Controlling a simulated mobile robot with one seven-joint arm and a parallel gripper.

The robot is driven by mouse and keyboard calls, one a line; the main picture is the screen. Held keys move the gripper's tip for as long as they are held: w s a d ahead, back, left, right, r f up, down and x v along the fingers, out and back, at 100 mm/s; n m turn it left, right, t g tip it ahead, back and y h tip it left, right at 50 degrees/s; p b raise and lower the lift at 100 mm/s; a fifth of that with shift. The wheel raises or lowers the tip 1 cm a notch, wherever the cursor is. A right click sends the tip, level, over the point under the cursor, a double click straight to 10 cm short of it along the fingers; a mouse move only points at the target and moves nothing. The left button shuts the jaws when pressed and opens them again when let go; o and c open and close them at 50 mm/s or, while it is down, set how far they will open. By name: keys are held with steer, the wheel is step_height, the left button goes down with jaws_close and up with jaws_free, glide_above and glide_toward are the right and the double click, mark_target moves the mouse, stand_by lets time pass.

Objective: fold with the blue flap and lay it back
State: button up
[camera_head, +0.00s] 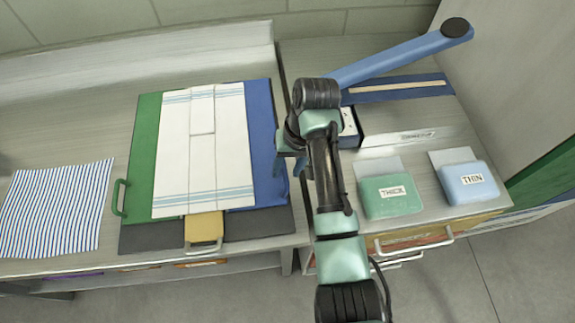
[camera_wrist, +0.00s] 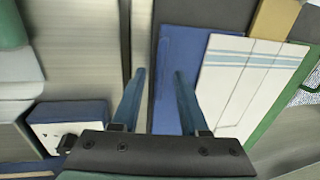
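The folding board lies on the counter with its green flap (camera_head: 145,150), blue flap (camera_head: 262,120) and yellow flap (camera_head: 204,226) over a dark base (camera_head: 150,236). All look flat. A white cloth with blue stripes (camera_head: 175,150) lies over the middle, its sides folded inward in a long strip. My gripper (camera_head: 292,165) is at the right edge of the blue flap. Any handle on the blue flap is hidden.
A striped cloth (camera_head: 55,210) lies left of the board. On the right are a green block marked THICK (camera_head: 390,197), a blue block marked THIN (camera_head: 467,184) and a blue tray (camera_head: 400,90). A drawer handle (camera_head: 415,244) sticks out at the front.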

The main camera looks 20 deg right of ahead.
jaws_close()
stand_by(1.2)
